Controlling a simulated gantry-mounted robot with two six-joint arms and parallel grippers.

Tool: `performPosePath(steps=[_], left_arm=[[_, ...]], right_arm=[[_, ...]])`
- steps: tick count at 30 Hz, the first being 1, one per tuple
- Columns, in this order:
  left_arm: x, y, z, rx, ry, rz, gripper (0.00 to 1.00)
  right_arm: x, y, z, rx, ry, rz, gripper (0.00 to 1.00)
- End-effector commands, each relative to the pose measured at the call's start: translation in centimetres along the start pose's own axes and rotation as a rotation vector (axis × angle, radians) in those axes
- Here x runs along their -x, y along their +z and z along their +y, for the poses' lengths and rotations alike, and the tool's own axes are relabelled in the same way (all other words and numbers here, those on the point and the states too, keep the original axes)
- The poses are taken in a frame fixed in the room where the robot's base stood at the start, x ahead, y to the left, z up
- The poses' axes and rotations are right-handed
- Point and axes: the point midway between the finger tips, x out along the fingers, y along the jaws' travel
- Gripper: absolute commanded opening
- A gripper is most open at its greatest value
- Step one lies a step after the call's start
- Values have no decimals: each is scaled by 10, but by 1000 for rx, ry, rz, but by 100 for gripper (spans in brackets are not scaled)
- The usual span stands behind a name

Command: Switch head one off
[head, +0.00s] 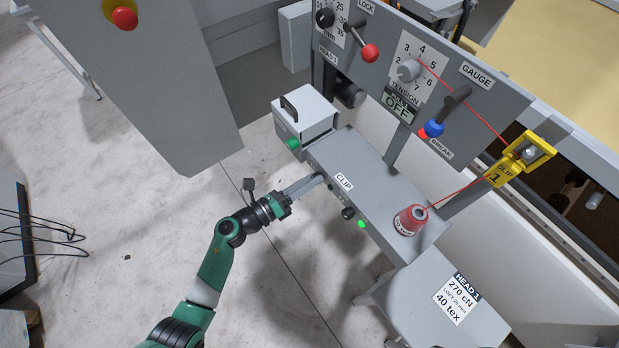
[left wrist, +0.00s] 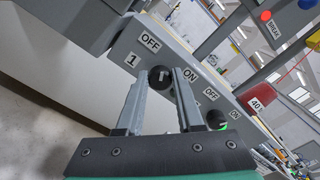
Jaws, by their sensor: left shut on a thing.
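The head one switch is a black round knob (left wrist: 161,78) with a white mark, on the grey front panel. A "1" plate, an OFF plate (left wrist: 150,42) and an ON plate (left wrist: 190,75) surround it. My left gripper (head: 318,179) reaches the panel's front edge in the head view. In the left wrist view its two fingers (left wrist: 160,85) stand on either side of the knob, shut on it. The white mark looks roughly upright in that view; its exact setting is hard to tell. In the head view the gripper hides this knob. My right gripper is not in view.
A second black knob (left wrist: 216,119) sits farther along the panel, beside a lit green lamp (head: 361,224). A red thread cone (head: 410,219) stands on the shelf. A grey box (head: 305,118) with a green button is close behind the gripper.

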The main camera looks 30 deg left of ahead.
Motion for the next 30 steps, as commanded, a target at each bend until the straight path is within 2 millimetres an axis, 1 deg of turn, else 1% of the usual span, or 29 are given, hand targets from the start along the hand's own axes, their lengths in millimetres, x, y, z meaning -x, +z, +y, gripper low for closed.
performPosePath(steps=[13,14,18,19,27,30], left_arm=[[0,0,0,14,-1,-1,0],[0,0,0,14,-1,-1,38],[0,0,0,13,-1,-1,63],[0,0,0,13,-1,-1,66],[1,0,0,12,0,0,66],[7,1,0,12,2,-2,66]], right_arm=[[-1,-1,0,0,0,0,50],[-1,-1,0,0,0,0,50],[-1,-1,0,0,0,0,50],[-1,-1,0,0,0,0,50],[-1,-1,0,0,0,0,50],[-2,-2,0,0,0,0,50]])
